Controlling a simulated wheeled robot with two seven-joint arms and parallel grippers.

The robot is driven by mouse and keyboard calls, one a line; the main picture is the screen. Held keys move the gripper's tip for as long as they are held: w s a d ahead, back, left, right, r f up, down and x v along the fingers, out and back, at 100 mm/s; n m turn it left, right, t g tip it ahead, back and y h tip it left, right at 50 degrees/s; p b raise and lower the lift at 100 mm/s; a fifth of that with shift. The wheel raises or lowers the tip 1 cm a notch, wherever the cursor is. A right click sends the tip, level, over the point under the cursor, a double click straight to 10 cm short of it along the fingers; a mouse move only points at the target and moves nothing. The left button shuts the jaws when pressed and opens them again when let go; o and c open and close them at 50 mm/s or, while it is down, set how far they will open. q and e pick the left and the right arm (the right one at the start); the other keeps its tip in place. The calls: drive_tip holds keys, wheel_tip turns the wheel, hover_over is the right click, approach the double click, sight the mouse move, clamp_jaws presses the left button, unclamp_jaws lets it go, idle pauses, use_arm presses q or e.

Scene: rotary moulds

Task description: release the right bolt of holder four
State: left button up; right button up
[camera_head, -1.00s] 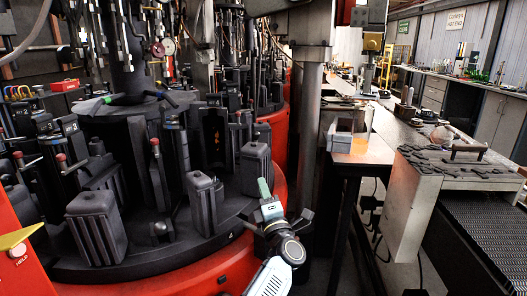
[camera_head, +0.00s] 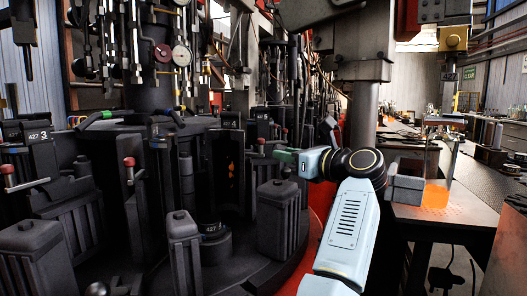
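I cannot read a number four on this holder now. A red-tipped bolt lever (camera_head: 130,165) stands at the holder's left. The right bolt cannot be made out clearly; the area by the gripper is dark and partly covered.
Another red-tipped lever (camera_head: 10,172) and a label with a 3 (camera_head: 42,133) are at the left. Ribbed dark blocks (camera_head: 278,215) stand on the round table in front. Gauges and rods hang above. A metal bench (camera_head: 425,205) is at the right.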

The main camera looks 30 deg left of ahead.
sight(262, 149)
use_arm(q)
drive_tip(key=x, duration=1)
drive_tip(key=shift+f, duration=0.15)
clamp_jaws()
